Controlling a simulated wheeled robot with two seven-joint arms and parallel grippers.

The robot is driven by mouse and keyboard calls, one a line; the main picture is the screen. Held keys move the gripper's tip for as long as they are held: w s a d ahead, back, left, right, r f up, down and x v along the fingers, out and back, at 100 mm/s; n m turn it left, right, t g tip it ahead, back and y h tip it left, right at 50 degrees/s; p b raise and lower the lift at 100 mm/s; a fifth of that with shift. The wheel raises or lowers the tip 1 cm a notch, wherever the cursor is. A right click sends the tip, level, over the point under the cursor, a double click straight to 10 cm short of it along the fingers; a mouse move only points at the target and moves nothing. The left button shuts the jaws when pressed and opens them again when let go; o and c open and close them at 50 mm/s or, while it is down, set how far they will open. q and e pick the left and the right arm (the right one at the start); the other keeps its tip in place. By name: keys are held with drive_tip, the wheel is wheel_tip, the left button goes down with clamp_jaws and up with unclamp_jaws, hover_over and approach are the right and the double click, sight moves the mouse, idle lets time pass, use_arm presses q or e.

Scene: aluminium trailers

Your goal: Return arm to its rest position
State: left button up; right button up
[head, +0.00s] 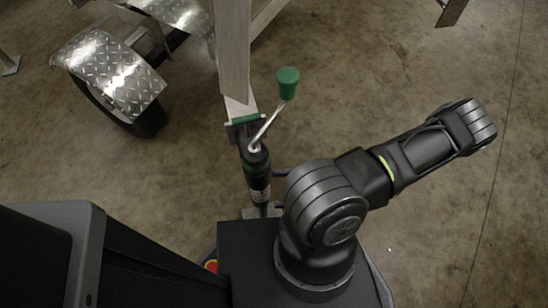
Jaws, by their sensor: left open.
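My left arm rises from the dark base at the bottom centre and reaches out to the upper right. My left gripper (476,122) is at the far end of this arm, over bare floor. It is open, with nothing seen in it, though its separate fingers are hard to make out. It is well apart from the trailer jack (257,172), which stands upright left of the arm. The jack's crank handle (288,83) has a green knob and tilts up to the right. My right gripper is not in view.
The trailer's aluminium post (234,50) rises behind the jack. A wheel (147,121) under a tread-plate fender (108,72) stands at the upper left. Another metal part (450,12) shows at the top right edge. The concrete floor (440,230) is clear on the right.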

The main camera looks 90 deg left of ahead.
use_arm(q)
drive_tip(key=w, duration=0.2)
drive_tip(key=shift+w, duration=0.4)
idle(0.3)
